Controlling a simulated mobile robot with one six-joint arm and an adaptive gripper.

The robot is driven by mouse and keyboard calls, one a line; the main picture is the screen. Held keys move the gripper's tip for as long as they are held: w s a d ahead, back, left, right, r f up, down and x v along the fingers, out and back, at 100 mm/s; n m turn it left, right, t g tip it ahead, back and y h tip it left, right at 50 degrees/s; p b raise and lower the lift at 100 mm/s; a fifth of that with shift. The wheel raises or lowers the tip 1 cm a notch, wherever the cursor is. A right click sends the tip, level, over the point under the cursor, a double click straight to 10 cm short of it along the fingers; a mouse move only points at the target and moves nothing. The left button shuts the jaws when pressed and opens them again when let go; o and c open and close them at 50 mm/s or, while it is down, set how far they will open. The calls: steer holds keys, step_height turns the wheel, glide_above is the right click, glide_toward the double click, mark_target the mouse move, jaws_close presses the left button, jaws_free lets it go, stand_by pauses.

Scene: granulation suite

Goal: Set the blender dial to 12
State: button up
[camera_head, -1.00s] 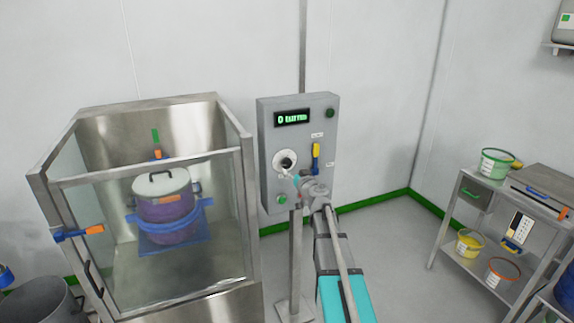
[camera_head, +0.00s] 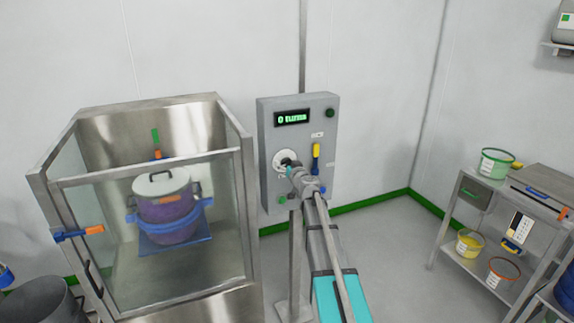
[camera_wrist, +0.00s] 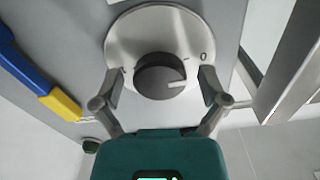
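The blender dial is a dark round knob (camera_wrist: 158,76) on a silver round plate (camera_wrist: 150,28) in the wrist view. Its white pointer line faces right, slightly below a "0" mark. In the head view the dial plate (camera_head: 279,157) is on the grey control panel (camera_head: 265,185), partly hidden by my gripper (camera_head: 289,167). The panel's display (camera_head: 292,118) reads "0 turns". In the wrist view my gripper (camera_wrist: 161,76) is open, one finger on each side of the knob, with visible gaps between.
A yellow and blue lever (camera_head: 316,157) is right of the dial; it also shows in the wrist view (camera_wrist: 42,82). A green button (camera_head: 282,200) is below the dial. A glass-sided cabinet (camera_head: 246,190) with a purple drum stands left. A shelf cart (camera_head: 545,177) stands right.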

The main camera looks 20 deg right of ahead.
steer(key=c, duration=0.9)
steer(key=shift+c, duration=0.2)
